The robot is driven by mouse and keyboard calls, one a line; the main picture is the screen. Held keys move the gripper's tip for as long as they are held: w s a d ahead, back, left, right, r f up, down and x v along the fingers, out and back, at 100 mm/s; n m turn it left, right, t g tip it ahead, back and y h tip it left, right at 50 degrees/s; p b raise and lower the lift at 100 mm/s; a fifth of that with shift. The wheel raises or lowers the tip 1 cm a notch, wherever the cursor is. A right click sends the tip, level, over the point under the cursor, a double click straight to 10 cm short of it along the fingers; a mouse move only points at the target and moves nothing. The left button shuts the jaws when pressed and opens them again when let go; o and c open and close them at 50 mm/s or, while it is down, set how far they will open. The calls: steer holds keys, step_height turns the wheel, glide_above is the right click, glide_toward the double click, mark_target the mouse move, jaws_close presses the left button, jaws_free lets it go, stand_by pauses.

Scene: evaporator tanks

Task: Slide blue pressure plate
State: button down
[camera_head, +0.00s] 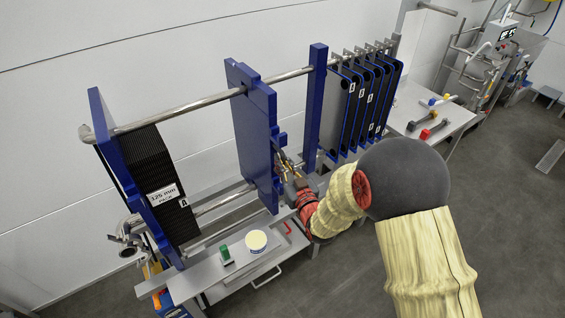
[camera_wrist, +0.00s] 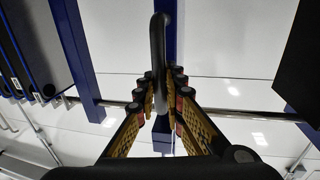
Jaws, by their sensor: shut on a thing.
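The blue pressure plate (camera_head: 252,130) hangs upright from the upper rail in the middle of the frame. My gripper (camera_head: 284,163) is at its right side, partly hidden by my arm in the head view. In the wrist view my gripper (camera_wrist: 162,98) has its fingers closed on both sides of a dark curved handle (camera_wrist: 158,50). A blue upright part, which looks like the pressure plate (camera_wrist: 174,45), is right behind the handle. The plate stands between the black plate pack (camera_head: 158,185) on the left and the blue end post (camera_head: 314,110) on the right.
The upper rail (camera_head: 190,107) and lower rail (camera_head: 222,200) run along the frame. Several hanging plates (camera_head: 362,100) are right of the post. A shelf (camera_head: 215,272) below carries a green item (camera_head: 225,254) and a round yellow-topped container (camera_head: 256,241). The rails left of the plate are clear.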

steer(key=shift+d, duration=0.1)
steer(key=w+d+b, duration=0.5)
steer(key=w+d, duration=0.4)
steer(key=d, duration=0.5)
steer(key=shift+w, duration=0.25)
steer(key=shift+r, duration=0.15)
steer(key=c, duration=2)
jaws_free()
steer(key=shift+d, duration=0.1)
steer(key=shift+o, duration=0.6)
steer(key=shift+s, duration=0.1)
steer(key=v, duration=1.1)
steer(key=shift+s, duration=0.35)
steer(key=shift+d, duration=0.1)
